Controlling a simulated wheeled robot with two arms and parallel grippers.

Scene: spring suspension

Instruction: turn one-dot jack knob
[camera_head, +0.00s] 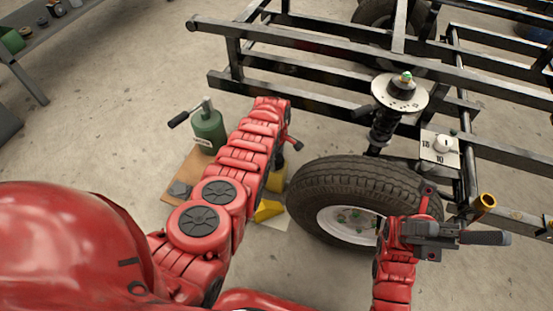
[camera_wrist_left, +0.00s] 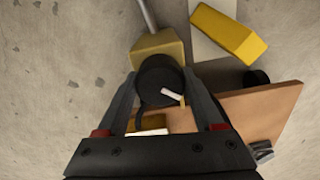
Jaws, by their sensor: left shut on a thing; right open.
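In the left wrist view, my left gripper (camera_wrist_left: 159,76) has its fingers on both sides of a round black knob (camera_wrist_left: 150,72) with a white pointer mark and is shut on it. The knob sits beside a yellow block-shaped part (camera_wrist_left: 153,50) with a metal rod. No dot marks can be read. In the head view, my left arm hides the knob and its gripper's fingers. The yellow parts (camera_head: 268,210) show beside the arm, left of the wheel. My right gripper (camera_head: 490,238) is open, right of the wheel, seen nearly edge-on.
A green bottle-shaped jack (camera_head: 207,130) with a handle stands on a wooden board (camera_head: 190,172), left of my arm. The tyre (camera_head: 350,178) and spring strut (camera_head: 382,125) are at centre right.

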